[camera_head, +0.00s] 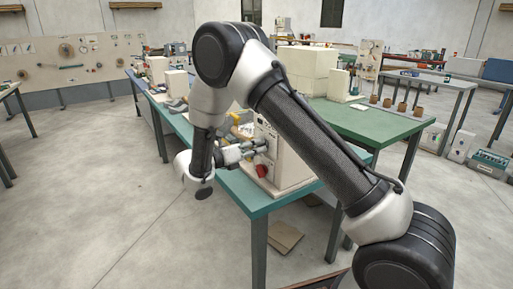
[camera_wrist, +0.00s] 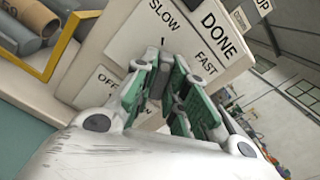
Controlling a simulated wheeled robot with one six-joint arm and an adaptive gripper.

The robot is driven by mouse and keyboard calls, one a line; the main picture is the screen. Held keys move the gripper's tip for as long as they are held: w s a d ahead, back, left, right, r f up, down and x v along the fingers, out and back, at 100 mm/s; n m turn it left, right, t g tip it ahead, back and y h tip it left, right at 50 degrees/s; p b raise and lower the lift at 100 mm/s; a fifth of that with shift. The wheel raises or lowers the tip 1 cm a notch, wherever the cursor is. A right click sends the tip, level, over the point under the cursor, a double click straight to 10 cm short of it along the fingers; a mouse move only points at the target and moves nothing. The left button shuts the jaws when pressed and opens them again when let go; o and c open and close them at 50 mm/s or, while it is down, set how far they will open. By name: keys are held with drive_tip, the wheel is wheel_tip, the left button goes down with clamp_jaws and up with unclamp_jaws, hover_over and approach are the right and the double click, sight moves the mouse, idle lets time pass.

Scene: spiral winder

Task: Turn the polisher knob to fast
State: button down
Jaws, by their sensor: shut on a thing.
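The cream polisher box (camera_head: 292,163) stands on the near end of the green table. In the wrist view its front panel (camera_wrist: 142,42) reads SLOW at upper left and FAST at right, with OFF and a partly covered ON lower down. My gripper (camera_head: 262,147) is at that front face. In the wrist view the green-padded fingers (camera_wrist: 164,68) are closed in between SLOW and FAST, shut on the polisher knob. A short dark mark shows just above the fingertips.
A red knob (camera_head: 261,171) sits low on the box's front. A yellow frame (camera_wrist: 62,48) and grey cylinders (camera_wrist: 28,38) lie left of the panel in the wrist view. The table's green edge (camera_head: 240,191) runs just below my gripper. Open floor lies left.

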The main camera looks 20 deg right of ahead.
drive_tip(key=m, duration=1.3)
drive_tip(key=shift+m, duration=0.4)
drive_tip(key=c, duration=1.4)
unclamp_jaws()
drive_tip(key=shift+c, duration=0.2)
drive_tip(key=shift+a, duration=0.1)
drive_tip(key=v, duration=1.2)
